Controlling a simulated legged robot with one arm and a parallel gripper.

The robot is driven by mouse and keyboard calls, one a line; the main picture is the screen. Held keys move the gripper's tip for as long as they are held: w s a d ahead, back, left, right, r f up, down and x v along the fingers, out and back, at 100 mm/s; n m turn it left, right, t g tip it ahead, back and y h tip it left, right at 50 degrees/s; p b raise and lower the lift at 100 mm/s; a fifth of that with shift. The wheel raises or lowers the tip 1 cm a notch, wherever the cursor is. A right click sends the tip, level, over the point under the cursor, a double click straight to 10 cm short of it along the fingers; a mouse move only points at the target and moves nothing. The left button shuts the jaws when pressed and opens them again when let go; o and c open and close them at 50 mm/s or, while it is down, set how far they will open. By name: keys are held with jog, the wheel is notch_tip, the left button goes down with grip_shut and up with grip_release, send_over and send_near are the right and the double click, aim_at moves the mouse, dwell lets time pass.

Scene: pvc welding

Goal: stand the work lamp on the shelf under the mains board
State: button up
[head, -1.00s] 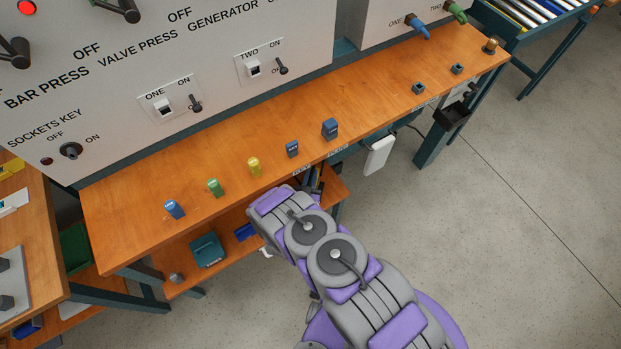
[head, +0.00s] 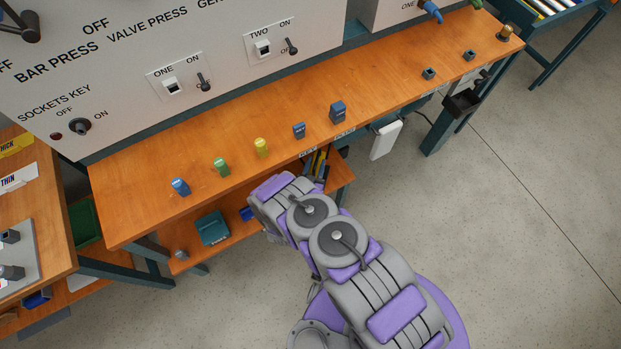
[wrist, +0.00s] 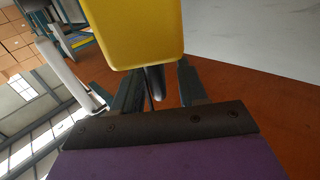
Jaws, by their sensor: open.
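In the wrist view a yellow boxy head with a dark stem, which looks like the work lamp (wrist: 133,30), fills the top middle. My gripper (wrist: 160,80) is open, its two dark fingers on either side of the stem. I cannot tell whether they touch it. In the head view my arm hides the gripper and the lamp. The wooden shelf (head: 206,259) runs low under the bench, below the grey mains board (head: 130,70).
A teal box (head: 212,228), a blue box (head: 247,214) and a small grey cylinder (head: 181,254) stand on the shelf. Several coloured connectors, such as a green one (head: 222,167), line the bench top (head: 140,205). A white box (head: 386,140) hangs below it.

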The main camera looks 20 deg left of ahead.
jog(key=s+d, duration=0.1)
jog(key=s, duration=0.8)
jog(key=shift+s+b, duration=0.35)
